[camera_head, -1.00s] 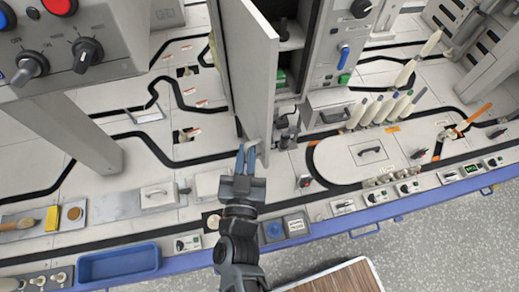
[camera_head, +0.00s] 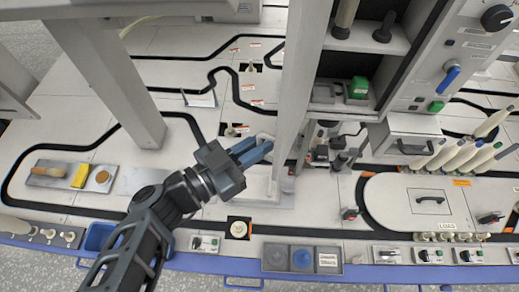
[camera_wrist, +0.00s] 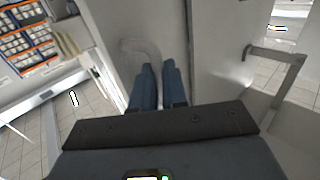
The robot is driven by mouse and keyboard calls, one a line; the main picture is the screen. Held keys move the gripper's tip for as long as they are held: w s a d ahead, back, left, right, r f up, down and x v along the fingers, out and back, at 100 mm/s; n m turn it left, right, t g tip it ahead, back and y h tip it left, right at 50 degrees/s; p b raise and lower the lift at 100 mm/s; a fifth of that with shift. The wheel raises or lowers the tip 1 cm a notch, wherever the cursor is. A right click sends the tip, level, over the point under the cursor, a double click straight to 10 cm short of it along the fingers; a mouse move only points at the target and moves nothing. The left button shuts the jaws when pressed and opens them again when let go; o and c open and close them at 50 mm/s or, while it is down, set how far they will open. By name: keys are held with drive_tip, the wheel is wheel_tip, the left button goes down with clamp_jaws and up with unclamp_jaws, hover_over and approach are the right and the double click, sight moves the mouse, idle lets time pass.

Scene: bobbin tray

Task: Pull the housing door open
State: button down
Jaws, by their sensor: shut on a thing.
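The housing door (camera_head: 303,75) is a tall light-grey panel. It stands swung out, edge toward me in the head view, with the housing's interior shelves (camera_head: 350,42) showing to its right. My gripper (camera_head: 256,148) is at the lower part of the door, its blue fingers shut on the pale door handle (camera_head: 266,136). In the wrist view the handle (camera_wrist: 138,48) curves out from the door face behind the closed fingers (camera_wrist: 160,85). The exact contact between fingers and handle is partly hidden.
A green block (camera_head: 358,87) sits on a lower shelf inside the housing. A grey post (camera_head: 110,80) stands to the left. A blue tray (camera_head: 100,237) is at the front left. Flat worktop lies between post and door.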

drive_tip(key=shift+w+r, duration=0.2)
drive_tip(key=shift+r, duration=0.05)
drive_tip(key=c, duration=1.2)
unclamp_jaws()
drive_tip(key=shift+f, duration=0.15)
drive_tip(key=shift+o, duration=0.2)
drive_tip(key=shift+a, duration=0.1)
drive_tip(key=b+v, duration=0.1)
drive_tip(key=v, duration=0.6)
drive_tip(key=shift+s+a, duration=0.3)
drive_tip(key=shift+f, duration=0.1)
